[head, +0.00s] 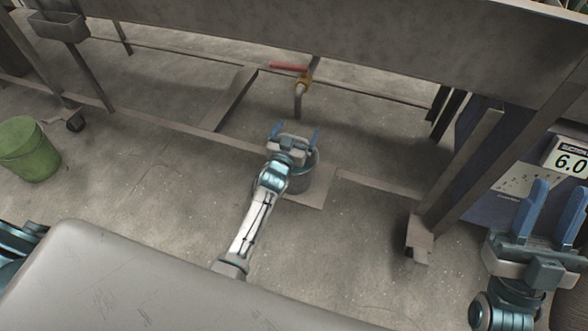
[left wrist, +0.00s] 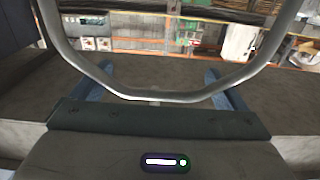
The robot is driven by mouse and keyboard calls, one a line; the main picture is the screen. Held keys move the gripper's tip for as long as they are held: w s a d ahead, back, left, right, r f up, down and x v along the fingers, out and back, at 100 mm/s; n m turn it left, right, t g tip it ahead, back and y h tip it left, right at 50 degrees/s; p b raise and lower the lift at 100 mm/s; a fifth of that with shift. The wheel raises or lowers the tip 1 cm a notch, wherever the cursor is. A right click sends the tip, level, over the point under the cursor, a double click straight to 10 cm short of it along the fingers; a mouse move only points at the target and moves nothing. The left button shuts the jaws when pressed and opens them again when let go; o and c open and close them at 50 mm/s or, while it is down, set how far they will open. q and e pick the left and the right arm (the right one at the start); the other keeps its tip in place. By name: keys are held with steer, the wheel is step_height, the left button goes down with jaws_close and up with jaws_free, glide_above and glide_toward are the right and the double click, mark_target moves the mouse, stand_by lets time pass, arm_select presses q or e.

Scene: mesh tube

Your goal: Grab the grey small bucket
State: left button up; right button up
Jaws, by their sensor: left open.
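The small grey bucket (head: 302,180) stands on the floor under the metal bench frame, partly hidden behind my left gripper and wrist. My left gripper (head: 297,129) is at the bucket's top, with its two blue fingers spread apart and nothing seen between them. In the left wrist view, a grey curved bar (left wrist: 160,97), which looks like the bucket's handle, loops across the picture in front of my left gripper (left wrist: 162,78). I cannot tell if it touches the fingers. My right gripper (head: 552,212) is open and empty at the far right, away from the bucket.
A green bucket (head: 30,150) stands on the floor at the left. The bench's legs and low rails (head: 455,175) surround the spot. A blue machine with a display (head: 565,160) is at the right.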

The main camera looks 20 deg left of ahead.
arm_select(q)
jaws_close()
stand_by(0.4)
